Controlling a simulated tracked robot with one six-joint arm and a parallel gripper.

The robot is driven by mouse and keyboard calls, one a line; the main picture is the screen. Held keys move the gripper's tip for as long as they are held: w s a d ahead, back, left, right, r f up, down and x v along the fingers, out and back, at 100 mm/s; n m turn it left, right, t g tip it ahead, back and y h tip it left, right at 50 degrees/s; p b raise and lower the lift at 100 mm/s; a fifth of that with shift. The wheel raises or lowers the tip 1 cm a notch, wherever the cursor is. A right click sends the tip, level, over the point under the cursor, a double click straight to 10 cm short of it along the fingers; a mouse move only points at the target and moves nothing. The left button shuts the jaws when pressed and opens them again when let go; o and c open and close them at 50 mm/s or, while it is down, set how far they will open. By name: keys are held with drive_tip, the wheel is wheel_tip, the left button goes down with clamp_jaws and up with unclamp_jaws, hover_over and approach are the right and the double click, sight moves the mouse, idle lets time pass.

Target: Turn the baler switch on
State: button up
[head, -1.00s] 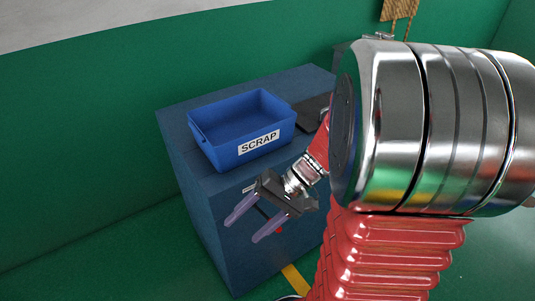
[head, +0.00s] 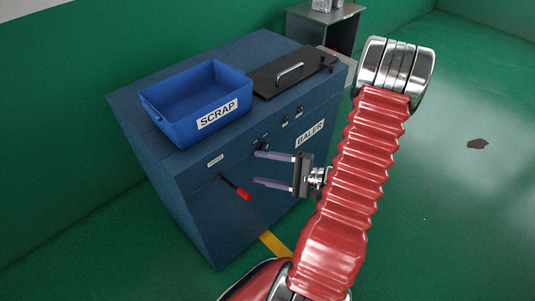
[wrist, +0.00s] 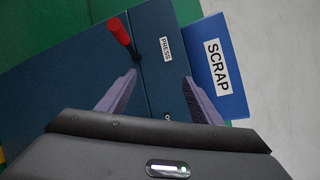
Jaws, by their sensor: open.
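The blue baler cabinet (head: 175,195) stands against the green wall, with a BALER label on its front. A small black knob (head: 262,147), seemingly the switch, sits on the front panel under small markings too tiny to read. My gripper (head: 257,168) is open and empty in front of the panel, its fingers pointing left. Its upper fingertip overlaps the area just below the knob; I cannot tell whether they touch. In the wrist view my gripper (wrist: 161,76) spreads its fingers over the panel edge. A small O mark (wrist: 167,117) shows there; the knob is not clear.
A red-handled lever (head: 243,194) under a PRESS label is left of my fingers; it also shows in the wrist view (wrist: 120,32). A blue SCRAP bin (head: 160,117) and a black lid with handle (head: 290,72) are on top.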

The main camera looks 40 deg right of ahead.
sight(263, 148)
drive_tip(key=s+d+f+m+t+h, duration=0.1)
drive_tip(key=s+d+f+m+h, duration=0.1)
drive_tip(key=d+f+m+h, duration=0.1)
drive_tip(key=s+d+f+m+t+h, duration=0.2)
drive_tip(key=s+d+f+m+h, duration=0.1)
drive_tip(key=d, duration=0.4)
drive_tip(key=shift+s+d+f+h, duration=0.15)
drive_tip(key=shift+d+f+h, duration=0.1)
drive_tip(key=shift+f+h, duration=0.6)
drive_tip(key=shift+r, duration=0.2)
drive_tip(key=w, duration=1.3)
drive_tip(key=shift+w+a, duration=0.25)
drive_tip(key=shift+w, duration=0.15)
